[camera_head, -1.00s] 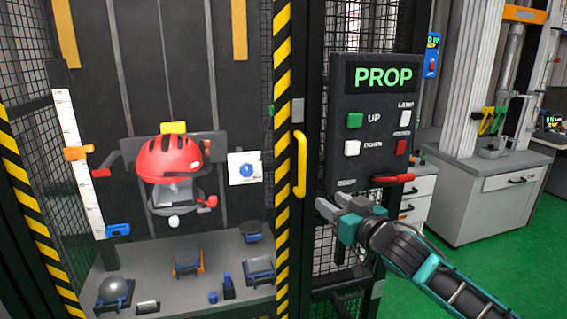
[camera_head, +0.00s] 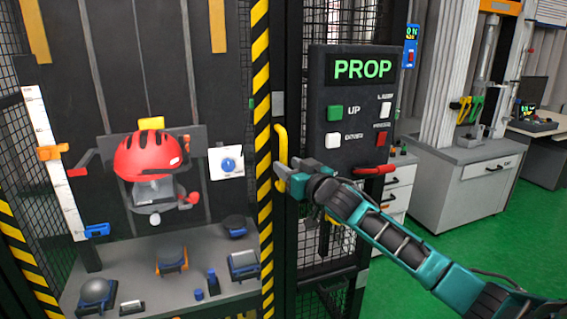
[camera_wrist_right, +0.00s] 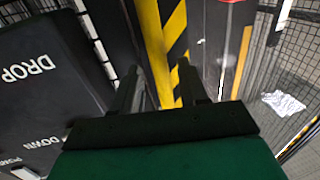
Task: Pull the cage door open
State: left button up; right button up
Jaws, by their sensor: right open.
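The cage door's upright yellow handle (camera_head: 281,150) stands just right of a yellow-and-black striped post (camera_head: 262,130) in the head view. My right gripper (camera_head: 279,178) is at the lower part of this handle, with its jaws open. In the right wrist view, the two fingers (camera_wrist_right: 160,88) are apart, and the plain yellow handle (camera_wrist_right: 152,45) shows between them, in front of the striped post (camera_wrist_right: 175,40). Whether a finger touches the handle I cannot tell. My left gripper is not in view.
A dark control box (camera_head: 358,110) reading PROP is right of the handle, with a red lever (camera_head: 375,169) below, close to my right arm. A red helmet (camera_head: 150,157) hangs inside the cage above a grey bench (camera_head: 190,292). Green floor (camera_head: 480,235) is free at the right.

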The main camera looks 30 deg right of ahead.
aim_at(285, 164)
jog(key=shift+w, duration=1.6)
grip_shut()
